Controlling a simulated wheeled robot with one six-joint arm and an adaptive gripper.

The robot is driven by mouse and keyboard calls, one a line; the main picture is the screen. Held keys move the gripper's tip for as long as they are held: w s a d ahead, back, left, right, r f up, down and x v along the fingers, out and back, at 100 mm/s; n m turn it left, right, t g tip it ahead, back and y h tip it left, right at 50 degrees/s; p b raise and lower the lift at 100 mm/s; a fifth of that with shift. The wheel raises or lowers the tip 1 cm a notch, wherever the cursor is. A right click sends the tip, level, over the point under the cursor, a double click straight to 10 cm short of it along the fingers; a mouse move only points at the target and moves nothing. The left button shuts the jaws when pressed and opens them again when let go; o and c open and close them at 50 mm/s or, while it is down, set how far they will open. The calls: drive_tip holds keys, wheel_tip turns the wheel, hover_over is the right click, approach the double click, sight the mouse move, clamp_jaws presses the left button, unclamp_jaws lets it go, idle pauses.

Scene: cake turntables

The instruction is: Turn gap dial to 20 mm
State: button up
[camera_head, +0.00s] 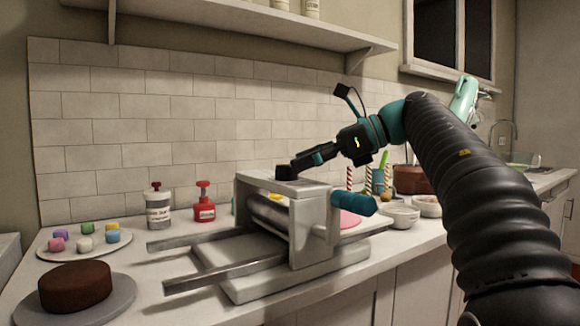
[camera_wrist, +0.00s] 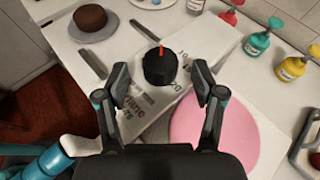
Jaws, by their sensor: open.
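The gap dial is a black knob (camera_wrist: 160,68) with a red pointer line, on the pale top plate (camera_wrist: 200,62) of a dough sheeter. The red line points to the top of the wrist view. Printed numbers and lettering lie beside the knob; a 20 shows on its near right, and part of the print is hidden. In the head view the dial (camera_head: 287,172) sits on the metal sheeter (camera_head: 310,225). My gripper (camera_wrist: 160,78) is open, with one finger on each side of the knob; I cannot tell whether they touch it. It also shows in the head view (camera_head: 300,164).
A teal crank handle (camera_head: 360,205) sticks out from the sheeter's right side. A chocolate cake (camera_head: 76,286) stands front left, near a plate of coloured cubes (camera_head: 70,251). Bottles (camera_head: 204,205) stand behind. A pink disc (camera_wrist: 225,128) lies right of the sheeter.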

drive_tip(key=v, duration=0.8)
drive_tip(key=shift+r, duration=0.1)
